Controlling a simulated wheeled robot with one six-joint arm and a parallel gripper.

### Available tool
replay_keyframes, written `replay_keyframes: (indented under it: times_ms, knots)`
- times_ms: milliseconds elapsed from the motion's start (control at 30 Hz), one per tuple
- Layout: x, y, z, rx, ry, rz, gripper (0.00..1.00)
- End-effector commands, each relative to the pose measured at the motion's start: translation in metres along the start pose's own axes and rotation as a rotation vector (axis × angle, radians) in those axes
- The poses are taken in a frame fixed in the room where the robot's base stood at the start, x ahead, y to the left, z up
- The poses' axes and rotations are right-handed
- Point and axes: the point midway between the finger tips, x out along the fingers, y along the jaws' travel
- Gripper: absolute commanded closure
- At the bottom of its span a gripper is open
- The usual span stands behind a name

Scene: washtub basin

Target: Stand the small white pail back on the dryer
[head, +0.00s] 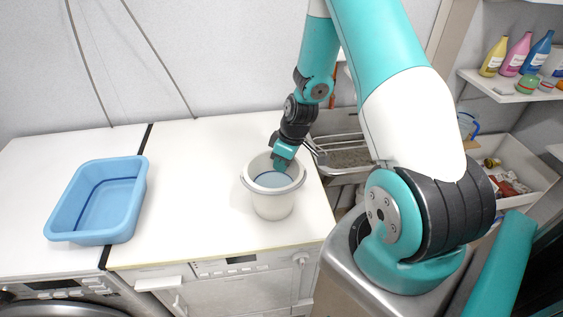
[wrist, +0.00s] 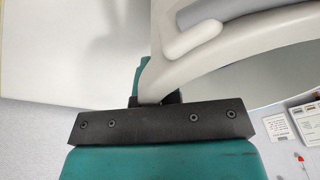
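The small white pail (head: 272,204) is upright at the right part of the white top (head: 190,200), near its front right corner; I cannot tell for sure whether its base touches. A blue-grey patch shows inside it. My gripper (head: 281,164) reaches down from behind to the pail's far rim, with its tips at the rim. In the wrist view the pail's pale rim (wrist: 245,40) curves away to the right from my gripper (wrist: 150,88). The rim runs in at the fingers, which look shut on it; one finger is mostly hidden.
A blue basin (head: 105,203) sits on the left part of the top, past a dark seam. Two white machine fronts are below. A steel sink (head: 345,158), a white crate (head: 520,175) and a shelf with bottles (head: 520,85) are at the right. The top between basin and pail is clear.

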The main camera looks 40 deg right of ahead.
Motion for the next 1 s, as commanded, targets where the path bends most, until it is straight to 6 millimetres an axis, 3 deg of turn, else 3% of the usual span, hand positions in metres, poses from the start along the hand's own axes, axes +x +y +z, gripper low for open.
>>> replay_keyframes:
  times_ms: [233, 300, 367, 767, 1000]
  knots:
    - [0.004, 0.0, 0.001, 0.0, 0.001, -0.001, 1.0]
    - [0.003, 0.0, 0.001, 0.0, 0.0, 0.0, 0.79]
    - [0.003, 0.0, 0.001, 0.0, 0.0, 0.0, 0.69]
    - [-0.005, 0.001, 0.0, 0.0, 0.001, 0.001, 0.69]
    - [-0.045, 0.002, 0.0, 0.0, 0.004, 0.006, 0.69]
